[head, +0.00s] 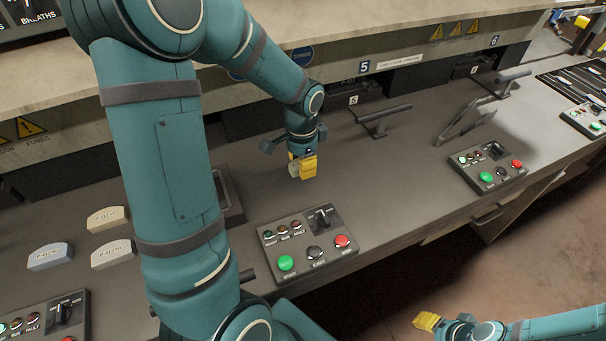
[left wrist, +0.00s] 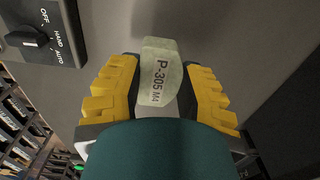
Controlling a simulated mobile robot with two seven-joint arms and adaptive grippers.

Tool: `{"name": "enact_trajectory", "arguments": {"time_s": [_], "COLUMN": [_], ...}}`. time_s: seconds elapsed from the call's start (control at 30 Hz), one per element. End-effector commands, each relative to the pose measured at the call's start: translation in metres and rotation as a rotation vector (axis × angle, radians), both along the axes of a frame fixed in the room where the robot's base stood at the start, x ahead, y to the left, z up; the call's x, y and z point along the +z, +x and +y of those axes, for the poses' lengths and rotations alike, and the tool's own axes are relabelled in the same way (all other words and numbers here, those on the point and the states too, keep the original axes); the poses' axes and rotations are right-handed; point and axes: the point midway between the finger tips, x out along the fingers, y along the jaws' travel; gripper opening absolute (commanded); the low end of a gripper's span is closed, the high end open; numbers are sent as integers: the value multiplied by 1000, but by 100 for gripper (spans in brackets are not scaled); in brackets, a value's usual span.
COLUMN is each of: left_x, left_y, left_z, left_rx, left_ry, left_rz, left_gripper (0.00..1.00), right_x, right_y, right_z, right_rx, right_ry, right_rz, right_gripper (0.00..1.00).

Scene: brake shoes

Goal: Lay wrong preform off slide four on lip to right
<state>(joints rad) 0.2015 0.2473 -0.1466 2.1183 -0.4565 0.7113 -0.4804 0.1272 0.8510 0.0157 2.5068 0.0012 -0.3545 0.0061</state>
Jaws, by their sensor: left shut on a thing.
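My left gripper (head: 303,166) is low over the grey lip, right of a dark tray-like frame (head: 232,200) that my arm partly hides. It is shut on a pale grey-green preform (left wrist: 159,72) marked P-305 M4, which sits between the yellow fingers in the left wrist view. In the head view the fingers hide most of the preform. I cannot tell whether it touches the lip. My right gripper (head: 428,321) is at the bottom right over the floor, away from the preform; its opening is unclear.
A tan preform (head: 108,218), a white one (head: 112,255) and a blue-grey one (head: 50,256) lie on the lip at left. A control box (head: 308,243) stands in front of my left gripper. A handle (head: 385,118) stands to the right, with bare lip between (head: 375,175).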

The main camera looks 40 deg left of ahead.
Motion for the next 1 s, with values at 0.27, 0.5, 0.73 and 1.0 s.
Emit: {"name": "enact_trajectory", "arguments": {"time_s": [0.27,0.5,0.73,1.0], "left_x": [-25,-46,-46,-48], "left_y": [0,0,0,0], "left_z": [-1,0,0,0], "left_rx": [-1,0,-1,-1], "left_ry": [-1,0,0,0], "left_rz": [3,0,0,0], "left_gripper": [0,0,0,63], "right_x": [-6,-11,-11,-12], "right_y": [-2,-3,-4,-4], "right_z": [0,1,1,1], "right_rx": [3,6,6,6], "right_ry": [0,2,2,2], "right_rz": [4,8,8,8], "right_gripper": [47,47,47,47]}}
